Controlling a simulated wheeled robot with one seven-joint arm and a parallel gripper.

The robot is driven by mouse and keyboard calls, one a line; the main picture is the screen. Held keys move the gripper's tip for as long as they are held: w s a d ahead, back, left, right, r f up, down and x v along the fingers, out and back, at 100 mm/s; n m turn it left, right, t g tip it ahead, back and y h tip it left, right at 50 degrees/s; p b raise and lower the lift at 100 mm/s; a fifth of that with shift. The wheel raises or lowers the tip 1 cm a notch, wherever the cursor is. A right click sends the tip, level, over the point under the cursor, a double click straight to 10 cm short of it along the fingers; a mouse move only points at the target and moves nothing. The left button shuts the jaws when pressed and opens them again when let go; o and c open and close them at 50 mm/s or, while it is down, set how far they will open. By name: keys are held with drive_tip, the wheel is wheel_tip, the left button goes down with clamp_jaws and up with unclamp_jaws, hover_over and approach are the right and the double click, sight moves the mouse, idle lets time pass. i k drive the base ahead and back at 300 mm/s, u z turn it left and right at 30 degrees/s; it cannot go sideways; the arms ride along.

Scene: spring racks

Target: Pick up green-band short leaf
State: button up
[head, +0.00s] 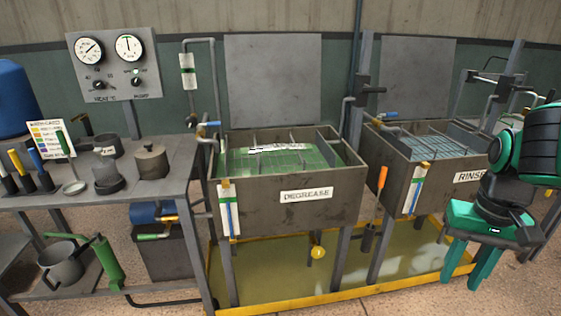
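I cannot clearly make out a green-band short leaf. A small pale and dark piece (273,148) shows at the back of the green liquid in the DEGREASE tank (285,207); its shape and any band are too small to tell. My gripper (464,278), with teal fingers, hangs at the right, in front of the RINSE tank (468,178). Its fingers point down and stand apart, with nothing seen between them. It is well to the right of the DEGREASE tank.
Thin bars and dividers cross both tank tops. Upright lids (273,80) stand behind. A yellow-edged tray (335,290) lies below. At left, a bench (180,185) holds a lidded pot (151,160), cups and colored-handled tools. Pipes and taps rise beside the tanks.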

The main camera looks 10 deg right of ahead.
sight(247, 150)
drive_tip(key=k, duration=0.55)
drive_tip(key=u, duration=0.65)
drive_tip(key=i, duration=2.2)
drive_tip(key=z, duration=1.05)
drive_tip(key=i, duration=0.25)
